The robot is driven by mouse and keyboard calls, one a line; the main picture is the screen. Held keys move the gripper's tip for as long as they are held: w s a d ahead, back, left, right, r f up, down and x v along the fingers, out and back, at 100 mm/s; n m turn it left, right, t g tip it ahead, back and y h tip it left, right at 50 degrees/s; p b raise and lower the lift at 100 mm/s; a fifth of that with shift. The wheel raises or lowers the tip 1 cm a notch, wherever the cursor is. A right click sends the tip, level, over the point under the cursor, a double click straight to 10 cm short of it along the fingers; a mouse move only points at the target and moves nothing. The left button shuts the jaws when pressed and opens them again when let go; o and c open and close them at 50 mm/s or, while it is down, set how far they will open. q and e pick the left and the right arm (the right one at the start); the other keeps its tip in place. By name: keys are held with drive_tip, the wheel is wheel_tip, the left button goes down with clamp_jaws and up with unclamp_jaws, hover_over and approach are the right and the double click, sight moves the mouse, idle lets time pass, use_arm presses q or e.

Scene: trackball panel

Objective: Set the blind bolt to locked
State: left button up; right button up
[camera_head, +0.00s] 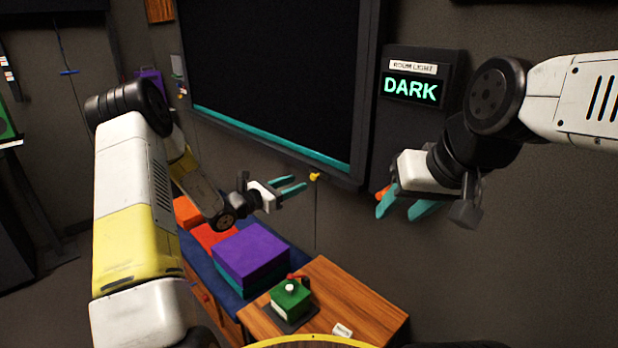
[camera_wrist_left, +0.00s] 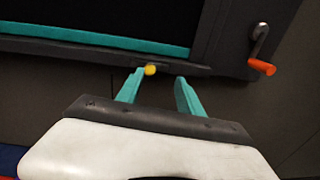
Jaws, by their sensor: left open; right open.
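The blind bolt appears to be the small yellow knob (camera_head: 314,176) on the bottom rail of the black blind's dark frame (camera_head: 270,149). It also shows in the left wrist view (camera_wrist_left: 151,69). I cannot tell from the knob whether it is locked. My left gripper (camera_head: 304,183) is open, its teal fingers just left of the knob in the head view. In the left wrist view, the knob lies between the fingertips (camera_wrist_left: 159,75), nearer the left one; contact is unclear. My right gripper (camera_head: 398,216) is open and apart from the knob, below the sign.
A crank with an orange handle (camera_wrist_left: 262,68) is right of the knob; my right gripper partly hides it in the head view. A sign (camera_head: 411,89) reads DARK.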

sight(312, 177)
use_arm(q)
drive_tip(key=shift+n+t, duration=0.4)
drive_tip(key=shift+n, duration=0.2)
drive_tip(key=w+d, duration=0.1)
drive_tip(key=w, duration=0.1)
drive_tip(key=w+d+f, duration=0.1)
drive_tip(key=w+d, duration=0.2)
drive_tip(key=w, duration=0.1)
drive_tip(key=shift+w+d+f, duration=0.25)
drive_tip(key=shift+w, duration=0.05)
clamp_jaws()
idle(0.8)
